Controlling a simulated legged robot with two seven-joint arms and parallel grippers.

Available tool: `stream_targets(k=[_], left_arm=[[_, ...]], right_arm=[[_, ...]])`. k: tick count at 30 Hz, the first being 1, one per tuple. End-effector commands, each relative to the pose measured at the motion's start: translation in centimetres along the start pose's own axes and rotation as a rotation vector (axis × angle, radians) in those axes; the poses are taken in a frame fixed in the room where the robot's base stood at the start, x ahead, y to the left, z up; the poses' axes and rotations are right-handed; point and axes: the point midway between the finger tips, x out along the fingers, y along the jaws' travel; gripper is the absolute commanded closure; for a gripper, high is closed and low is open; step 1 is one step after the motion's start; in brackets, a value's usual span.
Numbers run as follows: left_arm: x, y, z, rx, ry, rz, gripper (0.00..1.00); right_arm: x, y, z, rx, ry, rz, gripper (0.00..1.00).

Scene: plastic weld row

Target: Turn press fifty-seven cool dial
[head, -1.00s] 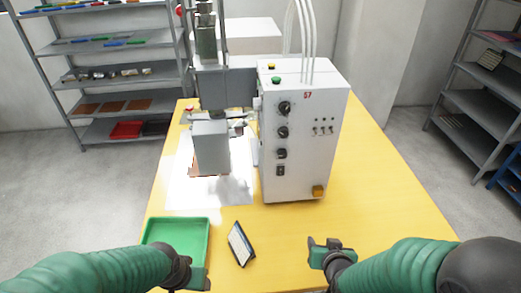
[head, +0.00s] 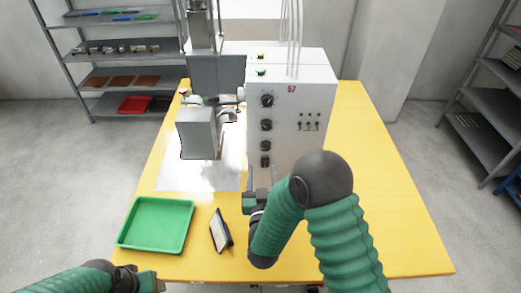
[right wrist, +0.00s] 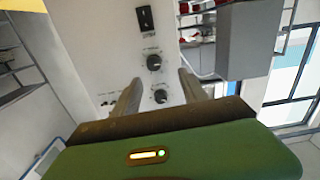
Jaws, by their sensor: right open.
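The white control box (head: 318,95) marked 57 stands on the table, with three black dials in a column: top (head: 267,100), middle (head: 266,125), lower (head: 265,146). Their small labels are unreadable, so I cannot tell which is the cool dial. My right gripper (head: 259,180) is open and empty, low in front of the box's panel. In the right wrist view two dials, one nearer the switch (right wrist: 154,62) and another (right wrist: 160,96), show between its spread fingers (right wrist: 157,88), apart from them. My left gripper (head: 152,282) is at the lower left edge; its jaws are unclear.
The press head (head: 198,132) stands left of the box. A black rocker switch (head: 265,162) is below the dials, toggles (head: 309,122) to their right. A green tray (head: 128,232) and a small tilted display (head: 220,230) sit in front. The table's right side is clear.

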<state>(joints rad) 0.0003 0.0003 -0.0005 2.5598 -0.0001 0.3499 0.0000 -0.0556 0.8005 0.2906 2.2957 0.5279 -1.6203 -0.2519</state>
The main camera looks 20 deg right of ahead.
Motion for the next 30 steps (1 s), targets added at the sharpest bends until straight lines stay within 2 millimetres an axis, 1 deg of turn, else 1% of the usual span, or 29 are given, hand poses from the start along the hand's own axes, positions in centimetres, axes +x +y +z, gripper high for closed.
stream_targets(k=[1, 3, 6, 9, 12, 14, 21, 22, 23, 30], left_arm=[[-0.5, 0.0, -0.1, 0.0, 0.0, 0.0, 0.4], [-0.8, 0.0, -0.2, 0.0, 0.0, 0.0, 0.4], [-1.2, 0.0, -0.3, 0.001, 0.0, 0.0, 0.4], [-1.4, 0.0, -0.3, 0.001, 0.0, 0.0, 0.4], [-1.6, 0.0, -0.4, 0.001, 0.0, 0.0, 0.4], [-1.6, 0.0, -0.4, 0.001, 0.0, 0.0, 0.4], [-1.6, 0.0, -0.4, 0.001, 0.0, 0.0, 0.4], [-1.6, 0.0, -0.4, 0.001, 0.0, 0.0, 0.4], [-1.6, 0.0, -0.4, 0.0, 0.0, 0.0, 0.4], [-1.6, 0.0, -0.4, 0.001, 0.0, 0.0, 0.4]], right_arm=[[1.3, 0.3, -0.3, 0.0, 0.002, 0.006, 0.49], [3.2, 0.5, -0.2, 0.002, 0.001, 0.006, 0.49], [5.7, 0.6, -0.2, 0.002, 0.001, 0.005, 0.49], [7.5, 0.4, -0.1, 0.002, 0.0, 0.003, 0.49], [8.6, 0.1, -0.1, -0.001, 0.0, 0.001, 0.49], [8.9, 0.1, -0.1, -0.002, 0.0, 0.001, 0.49], [9.1, 0.0, -0.1, -0.002, 0.001, 0.0, 0.49], [9.1, 0.1, -0.1, -0.001, 0.001, 0.001, 0.5], [9.1, 0.1, -0.1, -0.001, 0.0, 0.001, 0.54], [9.1, 0.2, 0.0, 0.001, -0.001, 0.0, 0.85]])
